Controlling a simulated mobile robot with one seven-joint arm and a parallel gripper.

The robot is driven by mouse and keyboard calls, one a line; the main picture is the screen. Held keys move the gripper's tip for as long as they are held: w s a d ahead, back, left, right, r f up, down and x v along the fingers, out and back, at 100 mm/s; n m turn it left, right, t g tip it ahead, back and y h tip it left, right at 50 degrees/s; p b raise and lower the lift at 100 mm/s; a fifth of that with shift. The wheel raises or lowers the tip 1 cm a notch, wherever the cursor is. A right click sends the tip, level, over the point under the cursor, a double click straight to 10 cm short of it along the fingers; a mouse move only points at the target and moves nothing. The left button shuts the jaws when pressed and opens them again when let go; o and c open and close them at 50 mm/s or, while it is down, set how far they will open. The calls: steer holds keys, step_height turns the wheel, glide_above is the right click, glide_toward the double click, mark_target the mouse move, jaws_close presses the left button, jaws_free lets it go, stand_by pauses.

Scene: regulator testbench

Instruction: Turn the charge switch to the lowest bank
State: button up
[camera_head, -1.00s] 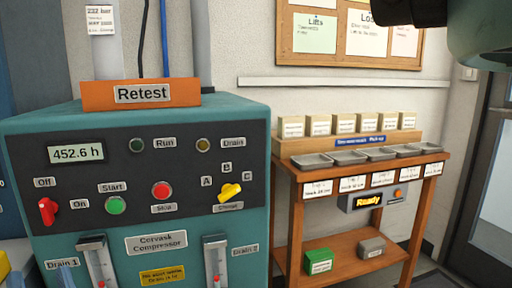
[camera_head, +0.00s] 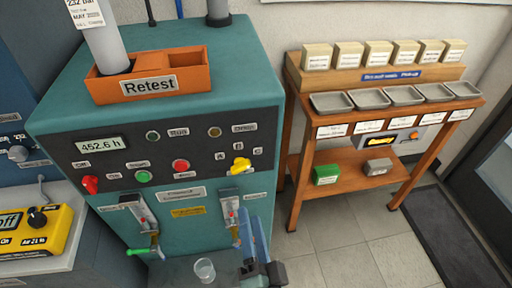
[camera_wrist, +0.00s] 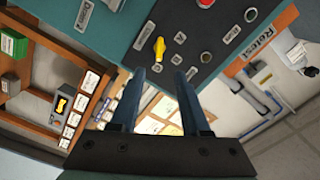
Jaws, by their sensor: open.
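The charge switch is a yellow knob (camera_head: 240,165) at the right end of the dark panel (camera_head: 200,145) on the teal compressor. Letters A, B and C stand around it, and its upper-right end leans toward C. The label below it is too blurred to read. In the wrist view the yellow knob (camera_wrist: 160,47) shows a little beyond my fingertips, roughly between them. My gripper (camera_wrist: 160,76) is open and empty, apart from the panel. In the head view my gripper (camera_head: 256,232) is below the knob, in front of the right drain gauge.
A red switch (camera_head: 90,184), green button (camera_head: 143,176) and red button (camera_head: 180,166) share the panel. Drain valves (camera_head: 150,252) project below. A clear cup (camera_head: 205,268) stands beneath. An orange Retest tray (camera_head: 150,84) sits on top. A wooden stand (camera_head: 290,165) is at right.

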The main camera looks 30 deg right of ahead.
mark_target(241, 171)
steer(key=x, duration=1.2)
steer(key=shift+w+d+f, duration=0.1)
steer(key=shift+w+d, duration=0.05)
steer(key=shift+w, duration=0.2)
jaws_close()
